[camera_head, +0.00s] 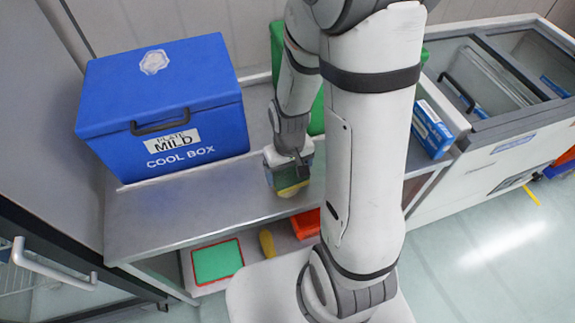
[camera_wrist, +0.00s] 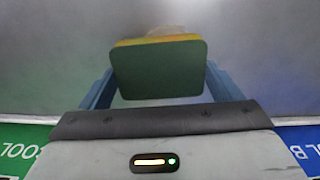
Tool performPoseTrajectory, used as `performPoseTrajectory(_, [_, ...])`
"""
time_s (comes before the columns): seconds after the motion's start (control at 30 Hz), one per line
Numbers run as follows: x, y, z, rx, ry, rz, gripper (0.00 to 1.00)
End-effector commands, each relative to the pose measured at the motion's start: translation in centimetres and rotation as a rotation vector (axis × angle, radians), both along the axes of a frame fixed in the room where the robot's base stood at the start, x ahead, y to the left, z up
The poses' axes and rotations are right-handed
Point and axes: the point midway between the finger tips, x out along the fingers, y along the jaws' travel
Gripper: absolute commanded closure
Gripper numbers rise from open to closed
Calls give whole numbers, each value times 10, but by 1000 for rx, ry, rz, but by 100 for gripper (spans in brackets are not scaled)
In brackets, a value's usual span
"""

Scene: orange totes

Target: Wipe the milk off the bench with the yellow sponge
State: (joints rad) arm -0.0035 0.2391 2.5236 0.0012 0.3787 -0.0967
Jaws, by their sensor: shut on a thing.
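My gripper (camera_head: 288,178) is low over the steel bench (camera_head: 200,210), near its front edge and to the right of the blue cool box. It is shut on the yellow sponge (camera_head: 293,190), which has a dark green face. In the wrist view the sponge (camera_wrist: 158,70) sits between the two blue fingers (camera_wrist: 160,88), green face toward the camera and yellow edge at the far side. A faint pale patch (camera_wrist: 165,31) shows just beyond the sponge; I cannot tell whether it is milk. No milk is clear in the head view. Whether the sponge touches the bench is unclear.
The blue cool box (camera_head: 165,105) stands on the bench's left part. A green box (camera_head: 277,50) stands behind my arm, partly hidden. A blue carton (camera_head: 432,130) lies at right, beside a chest freezer (camera_head: 490,160). A shelf below holds a green, red-rimmed item (camera_head: 217,262) and an orange tote (camera_head: 305,224).

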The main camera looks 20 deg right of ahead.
Motion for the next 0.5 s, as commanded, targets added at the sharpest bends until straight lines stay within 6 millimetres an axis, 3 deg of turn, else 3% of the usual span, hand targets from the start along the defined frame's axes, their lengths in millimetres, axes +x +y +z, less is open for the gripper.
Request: performPoseTrajectory(0.5, [-20, 0, -6, 0, -3, -1, 33])
